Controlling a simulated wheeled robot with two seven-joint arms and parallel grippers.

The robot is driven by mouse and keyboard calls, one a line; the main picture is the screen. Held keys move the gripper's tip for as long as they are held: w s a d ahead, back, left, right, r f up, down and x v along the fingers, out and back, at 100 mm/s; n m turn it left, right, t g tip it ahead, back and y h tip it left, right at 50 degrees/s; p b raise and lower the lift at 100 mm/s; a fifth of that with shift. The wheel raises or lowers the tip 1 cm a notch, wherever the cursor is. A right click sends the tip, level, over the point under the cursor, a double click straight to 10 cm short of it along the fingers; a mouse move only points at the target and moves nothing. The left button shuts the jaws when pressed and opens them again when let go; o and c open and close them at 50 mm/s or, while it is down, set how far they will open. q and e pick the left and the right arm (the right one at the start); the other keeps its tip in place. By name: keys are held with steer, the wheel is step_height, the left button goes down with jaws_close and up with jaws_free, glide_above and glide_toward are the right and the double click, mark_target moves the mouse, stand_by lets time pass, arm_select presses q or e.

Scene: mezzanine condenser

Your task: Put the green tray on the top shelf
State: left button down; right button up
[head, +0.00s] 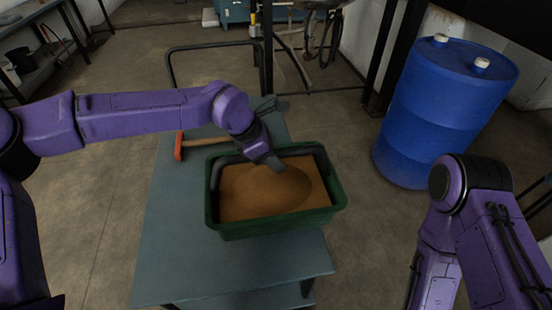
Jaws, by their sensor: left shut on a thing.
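The green tray (275,227) is in the middle of the head view, over the grey-blue top of a cart (180,235). It holds a brown, sand-like fill with a mound in it. I cannot tell whether its bottom rests on the cart top. My left gripper (272,161) comes in from the left and is shut at the tray's far rim; its fingertips are partly hidden. My right arm is folded at the right, and its gripper is out of view. Part of a lower cart shelf (290,301) shows below the top.
A hammer with a red head (178,147) lies on the cart behind the tray. The cart's dark push handle (213,46) rises behind. A blue barrel (440,115) stands at the right. A workbench (30,15) is at the far left. Floor is clear left of the cart.

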arm_select(q)
steer(key=w+a+f+p, duration=0.1)
steer(key=w+a+f, duration=0.1)
steer(key=w+a+f+p, duration=0.1)
steer(key=w+a+f, duration=0.1)
steer(key=w+f, duration=0.1)
steer(key=w+a+f+p, duration=0.1)
steer(key=w+a+f, duration=0.1)
steer(key=w+f, duration=0.1)
steer(key=shift+w+a, duration=0.15)
steer(key=shift+a, duration=0.2)
step_height(320, 180, down, 2)
steer(key=shift+f+p, duration=0.1)
steer(key=shift+p, duration=0.65)
steer(key=shift+f, duration=0.35)
steer(key=c, duration=1.3)
jaws_free()
steer(key=shift+f, duration=0.3)
steer(key=o, duration=0.5)
steer(key=shift+s, duration=0.2)
steer(key=shift+c, duration=0.2)
steer(key=shift+r, duration=0.1)
